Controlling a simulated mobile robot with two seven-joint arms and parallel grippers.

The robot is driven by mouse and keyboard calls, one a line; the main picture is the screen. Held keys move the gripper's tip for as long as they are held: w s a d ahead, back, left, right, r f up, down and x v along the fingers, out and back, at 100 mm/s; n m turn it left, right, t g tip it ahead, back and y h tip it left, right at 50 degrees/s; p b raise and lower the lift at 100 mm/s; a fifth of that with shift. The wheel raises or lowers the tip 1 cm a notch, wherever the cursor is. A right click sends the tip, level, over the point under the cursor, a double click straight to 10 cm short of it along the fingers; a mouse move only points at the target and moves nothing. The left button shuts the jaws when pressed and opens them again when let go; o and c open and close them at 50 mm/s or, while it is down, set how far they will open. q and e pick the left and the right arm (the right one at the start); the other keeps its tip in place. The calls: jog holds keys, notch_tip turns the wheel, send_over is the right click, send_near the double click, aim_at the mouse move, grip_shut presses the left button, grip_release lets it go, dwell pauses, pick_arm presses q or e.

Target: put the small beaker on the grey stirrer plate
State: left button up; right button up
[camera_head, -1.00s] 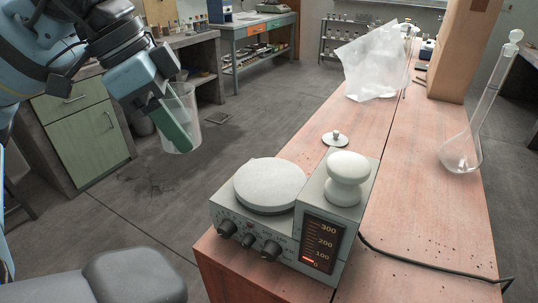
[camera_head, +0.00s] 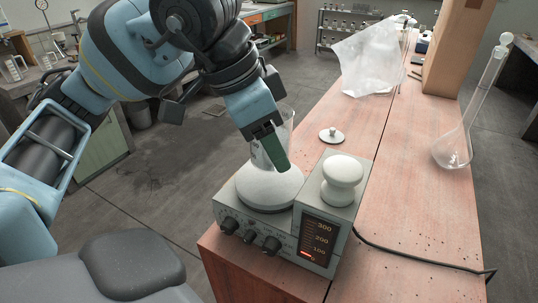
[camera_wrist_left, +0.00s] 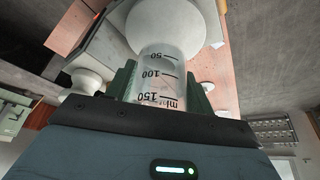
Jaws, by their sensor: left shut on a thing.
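The small clear beaker (camera_head: 287,128) is held in my left gripper (camera_head: 270,150), whose green fingers are shut on its sides. In the left wrist view the beaker (camera_wrist_left: 160,78) stands between the two fingers (camera_wrist_left: 160,88), with black volume marks on it. The grey stirrer has a round pale plate (camera_head: 268,190) on its top left. The beaker's base overlaps this plate in the head view, and the plate (camera_wrist_left: 176,22) also lies just beyond the base in the left wrist view. I cannot tell whether they touch. My right gripper is not in view.
The stirrer's body (camera_head: 250,232) stands at the bench's near end, with a white knob-shaped object (camera_head: 343,175) on its right side. A small metal lidded piece (camera_head: 331,135), a crumpled clear bag (camera_head: 372,55) and a long-necked flask (camera_head: 455,150) stand farther along. A black cable (camera_head: 420,262) crosses the bench.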

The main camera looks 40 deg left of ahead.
pick_arm(q)
jog(key=shift+f, duration=1.65)
jog(key=shift+f+b, duration=0.2)
jog(key=shift+b, duration=0.1)
jog(key=o, duration=1.1)
jog(key=shift+c, duration=0.2)
jog(key=shift+r, duration=0.1)
jog(key=shift+r+p, duration=0.25)
jog(key=shift+p, duration=0.05)
jog(key=p+v, duration=0.1)
jog(key=v, duration=1)
jog(key=shift+r, duration=0.35)
jog(key=shift+s+a, duration=0.1)
jog(key=shift+s, duration=0.05)
